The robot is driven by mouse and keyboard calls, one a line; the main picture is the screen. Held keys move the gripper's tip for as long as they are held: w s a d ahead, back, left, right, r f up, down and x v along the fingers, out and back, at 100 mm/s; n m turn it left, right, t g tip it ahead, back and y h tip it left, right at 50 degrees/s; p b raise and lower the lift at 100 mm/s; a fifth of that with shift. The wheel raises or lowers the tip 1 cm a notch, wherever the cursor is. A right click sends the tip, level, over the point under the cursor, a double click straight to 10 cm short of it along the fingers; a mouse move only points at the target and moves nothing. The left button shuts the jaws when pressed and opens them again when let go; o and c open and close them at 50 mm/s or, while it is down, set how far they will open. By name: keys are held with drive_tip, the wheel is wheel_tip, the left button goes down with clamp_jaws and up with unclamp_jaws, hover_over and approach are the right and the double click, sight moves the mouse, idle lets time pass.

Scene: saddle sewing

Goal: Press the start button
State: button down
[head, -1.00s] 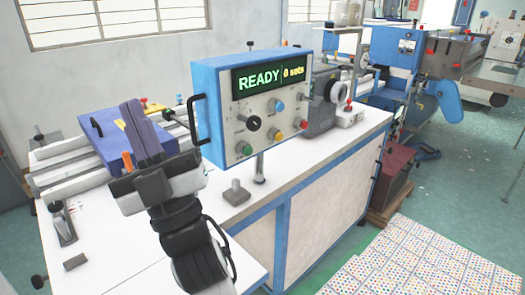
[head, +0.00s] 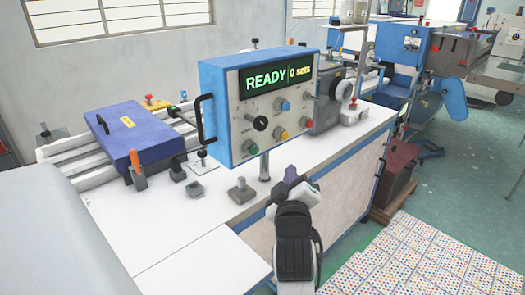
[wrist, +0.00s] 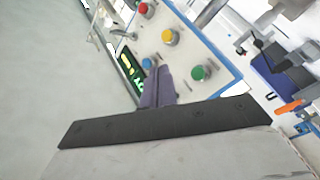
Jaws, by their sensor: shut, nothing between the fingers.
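The blue and white control box (head: 243,118) stands on a post at the bench edge, its display reading "READY" and "0 sets". On its face are a green button (head: 252,148), a yellow button (head: 281,134), a red button (head: 304,122), a blue button (head: 284,105) and a black knob (head: 260,123). Labels are too small to read. My gripper (head: 291,176) is shut and empty, in front of and below the panel. In the wrist view, its purple fingers (wrist: 159,86) point toward the panel, with the green button (wrist: 198,72) right of the tips. I see no contact.
A blue-purple plate (head: 140,140) on rails lies at the left of the white bench (head: 180,238). Small metal fixtures (head: 241,191) stand below the box. A grey machine (head: 328,103) sits behind it. Patterned sheets (head: 410,258) lie on the floor at the right.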

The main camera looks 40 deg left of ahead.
sight(254, 150)
drive_tip(key=shift+a, duration=0.1)
drive_tip(key=a, duration=0.8)
drive_tip(key=shift+w+a+p, duration=0.3)
drive_tip(key=shift+a, duration=0.05)
idle(2.0)
drive_tip(key=shift+a, duration=0.4)
